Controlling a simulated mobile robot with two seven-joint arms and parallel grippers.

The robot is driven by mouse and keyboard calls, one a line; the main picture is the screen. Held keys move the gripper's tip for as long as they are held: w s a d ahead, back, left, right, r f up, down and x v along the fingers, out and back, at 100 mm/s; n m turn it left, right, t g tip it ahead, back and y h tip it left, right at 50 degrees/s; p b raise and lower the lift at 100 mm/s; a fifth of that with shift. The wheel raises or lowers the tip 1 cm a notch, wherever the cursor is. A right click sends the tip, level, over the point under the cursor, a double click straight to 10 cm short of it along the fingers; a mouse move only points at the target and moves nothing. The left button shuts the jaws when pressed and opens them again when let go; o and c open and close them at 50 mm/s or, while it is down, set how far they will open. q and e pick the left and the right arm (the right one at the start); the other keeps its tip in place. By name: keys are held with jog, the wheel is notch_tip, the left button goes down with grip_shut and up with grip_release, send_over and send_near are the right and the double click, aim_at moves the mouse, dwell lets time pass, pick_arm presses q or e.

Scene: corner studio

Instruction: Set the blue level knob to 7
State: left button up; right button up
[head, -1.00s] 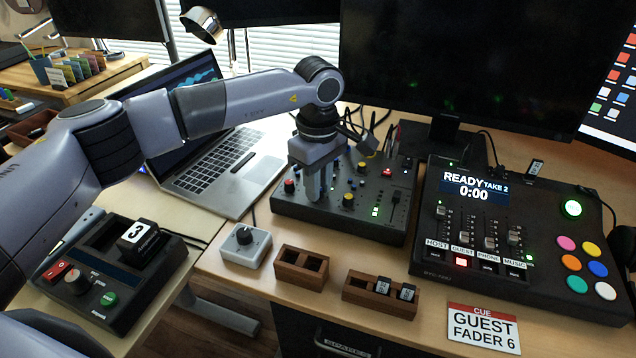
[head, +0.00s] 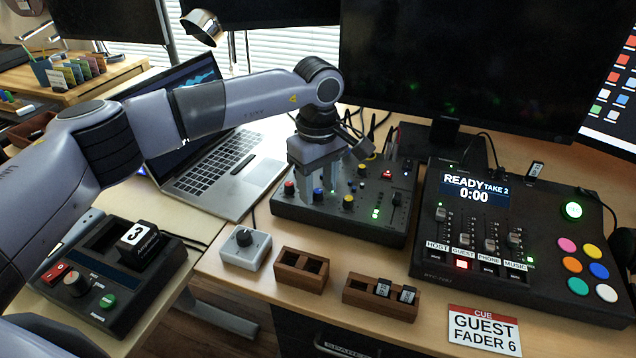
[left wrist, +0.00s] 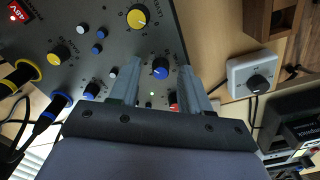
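The blue level knob (head: 318,194) sits near the front left of the dark mixer (head: 392,228), in a row with a red knob (head: 290,187) and a yellow knob (head: 348,201). My left gripper (head: 320,186) points down over the blue knob. In the left wrist view the blue knob (left wrist: 160,68) shows between the two spread fingers (left wrist: 158,76), with a gap on each side. The gripper is open and holds nothing. The knob's scale numbers are too small to read. My right gripper is not in view.
A laptop (head: 215,175) stands left of the mixer, and a console with faders (head: 520,250) stands right. In front are a grey single-knob box (head: 245,250) and wooden holders (head: 300,270). A large monitor (head: 460,70) stands behind. Other knobs crowd the blue one.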

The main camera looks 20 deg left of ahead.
aim_at(318, 191)
pick_arm(q)
notch_tip(318, 191, up, 7)
jog(key=shift+r, duration=0.1)
dwell(0.6)
dwell(0.3)
